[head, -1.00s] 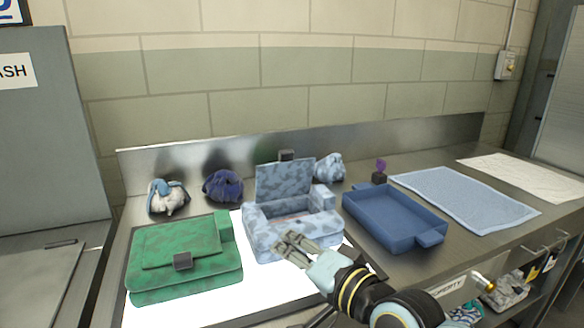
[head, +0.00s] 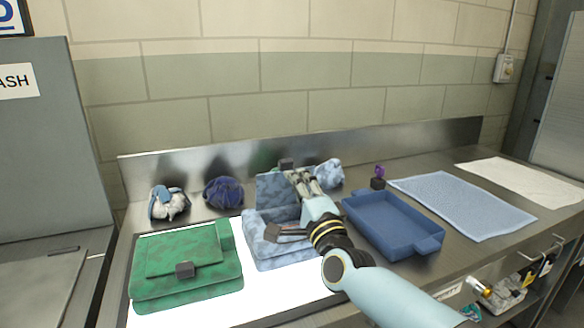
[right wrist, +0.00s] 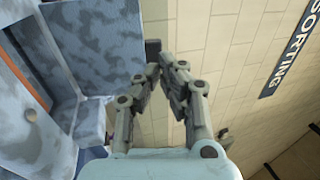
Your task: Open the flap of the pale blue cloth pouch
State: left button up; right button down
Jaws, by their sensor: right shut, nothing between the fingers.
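The pale blue mottled cloth pouch (head: 268,250) sits on the bright white panel. Its flap (head: 272,189) stands up at the back, swung away from the body, with a dark clasp (head: 286,163) at its top edge. My right gripper (head: 294,174) is shut and empty, reaching over the pouch beside the flap's right part, which it hides. In the right wrist view the shut fingertips (right wrist: 166,66) are close to the dark clasp (right wrist: 152,46), with the flap (right wrist: 95,45) to their left. I cannot tell whether they touch. My left gripper is not in view.
A green bag (head: 185,260) with a shut flap lies left of the pouch. A blue tray (head: 385,235) stands to the right. Small bundles (head: 223,190) line the back near the metal backsplash (head: 400,145). A blue towel (head: 460,205) lies further right.

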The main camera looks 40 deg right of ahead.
aim_at(285, 160)
jog(key=shift+x, duration=1.65)
jog(key=shift+r+p, duration=0.1)
jog(key=shift+p, duration=0.4)
jog(key=w+p, duration=0.1)
jog(key=p, duration=0.1)
jog(key=w+r+g+p, duration=0.1)
jog(key=shift+w+d+r+p, duration=0.1)
jog(key=shift+d+r+p, duration=0.15)
jog(key=shift+p, duration=0.15)
jog(key=w, duration=0.1)
jog(key=b, duration=0.1)
jog(key=w+b, duration=0.1)
jog(key=shift+w+d+f, duration=0.25)
jog(key=shift+w+f, duration=0.05)
jog(key=shift+w+d, duration=0.1)
jog(key=shift+w, duration=0.25)
jog(key=shift+r+y, duration=0.15)
jog(key=shift+y, duration=0.15)
jog(key=shift+s, duration=0.1)
